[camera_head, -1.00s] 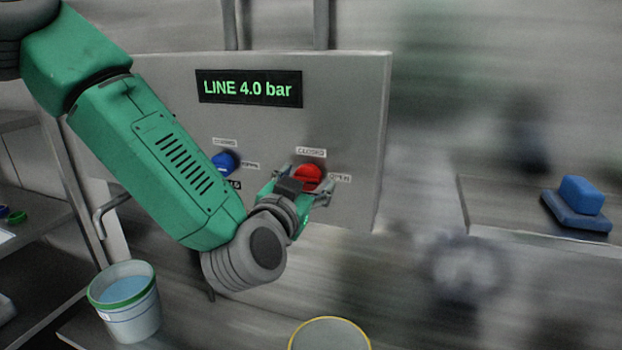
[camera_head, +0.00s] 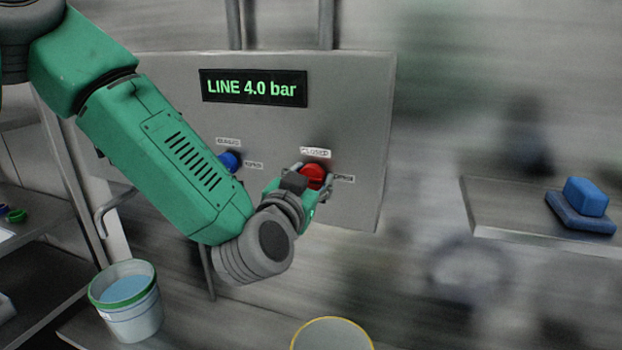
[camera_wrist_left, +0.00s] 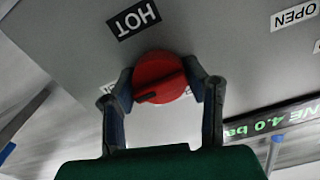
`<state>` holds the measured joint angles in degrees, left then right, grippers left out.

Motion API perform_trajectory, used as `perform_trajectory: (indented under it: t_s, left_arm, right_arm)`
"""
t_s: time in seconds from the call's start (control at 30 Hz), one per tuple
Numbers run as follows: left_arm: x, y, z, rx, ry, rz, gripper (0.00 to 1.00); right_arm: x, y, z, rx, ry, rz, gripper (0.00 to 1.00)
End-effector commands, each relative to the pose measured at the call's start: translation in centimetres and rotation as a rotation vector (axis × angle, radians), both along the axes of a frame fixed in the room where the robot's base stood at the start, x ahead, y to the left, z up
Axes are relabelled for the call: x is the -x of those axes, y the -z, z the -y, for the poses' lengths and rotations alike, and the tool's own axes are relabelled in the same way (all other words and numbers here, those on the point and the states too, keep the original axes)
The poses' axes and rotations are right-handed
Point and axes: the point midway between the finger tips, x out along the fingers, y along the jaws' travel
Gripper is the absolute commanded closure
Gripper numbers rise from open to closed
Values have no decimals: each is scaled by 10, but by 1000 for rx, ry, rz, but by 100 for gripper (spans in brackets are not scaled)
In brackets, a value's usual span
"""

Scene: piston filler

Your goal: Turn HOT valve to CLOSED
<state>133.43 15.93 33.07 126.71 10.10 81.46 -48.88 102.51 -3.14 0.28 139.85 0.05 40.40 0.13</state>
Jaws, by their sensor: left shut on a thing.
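The red HOT valve knob (camera_head: 313,175) is on the grey panel (camera_head: 355,120), with a CLOSED label above it and an OPEN label to its right. In the left wrist view the red knob (camera_wrist_left: 158,78) sits between the fingers, beside the HOT label (camera_wrist_left: 134,19). A dark pointer mark on it slants toward the lower left of that view. My left gripper (camera_wrist_left: 160,85) is shut on the knob, one finger on each side. In the head view my left gripper (camera_head: 312,182) partly hides the knob. My right gripper is not in view.
A blue knob (camera_head: 230,161) is left of the red one. The display (camera_head: 254,88) reads LINE 4.0 bar. A bucket with blue liquid (camera_head: 126,305) stands lower left, and a yellow-rimmed container (camera_head: 333,335) at the bottom.

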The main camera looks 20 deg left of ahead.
Motion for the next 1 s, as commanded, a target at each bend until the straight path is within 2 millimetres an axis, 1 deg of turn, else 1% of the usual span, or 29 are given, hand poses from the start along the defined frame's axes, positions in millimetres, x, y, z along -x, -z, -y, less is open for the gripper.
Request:
perform_trajectory:
  t_s: [0.03,0.27,1.0]
  left_arm:
    - [1,4,-1,17,-3,-9,89]
    - [1,5,-2,159,-3,-16,89]
    - [1,9,-3,855,-6,-47,89]
  right_arm:
    - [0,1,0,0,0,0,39]
    - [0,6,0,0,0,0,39]
    - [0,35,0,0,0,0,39]
